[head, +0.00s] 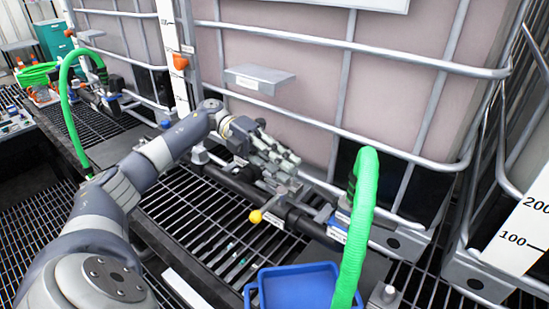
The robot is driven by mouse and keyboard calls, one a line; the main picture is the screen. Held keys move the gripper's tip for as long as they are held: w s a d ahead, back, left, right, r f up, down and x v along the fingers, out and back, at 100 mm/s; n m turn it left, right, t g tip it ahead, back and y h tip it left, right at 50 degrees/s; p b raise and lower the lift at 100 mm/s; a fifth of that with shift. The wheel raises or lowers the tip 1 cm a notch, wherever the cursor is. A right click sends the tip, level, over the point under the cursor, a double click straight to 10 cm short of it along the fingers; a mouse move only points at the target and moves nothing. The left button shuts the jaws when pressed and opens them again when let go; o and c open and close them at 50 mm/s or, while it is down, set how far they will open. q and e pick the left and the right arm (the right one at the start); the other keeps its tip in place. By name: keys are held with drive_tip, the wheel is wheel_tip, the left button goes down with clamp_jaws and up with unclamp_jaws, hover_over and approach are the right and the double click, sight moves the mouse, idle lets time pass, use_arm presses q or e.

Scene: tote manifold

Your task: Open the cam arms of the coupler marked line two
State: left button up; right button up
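A dark manifold pipe (300,217) with valves and couplers runs along the foot of a caged tote (410,80). Its right end has a coupler with a white label (337,234) and a blue part beside it, where a green hose (360,215) rises. The label is too small to read, so I cannot tell which coupler is line two. My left gripper (283,166) is over the middle of the manifold and hides fittings behind it. I cannot tell whether its fingers are apart or touch metal. Cam arms are not clearly distinguishable. My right gripper is out of view.
A yellow-knobbed valve handle (256,216) sticks out in front of the pipe. A blue bin (298,287) stands below the hose. Another green hose (68,100) loops at the left. A grey shelf (258,79) juts from the cage. Open black grating (205,228) lies in front.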

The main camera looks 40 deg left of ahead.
use_arm(q)
drive_tip(key=v, duration=0.3)
drive_tip(key=shift+a, duration=0.1)
idle(0.6)
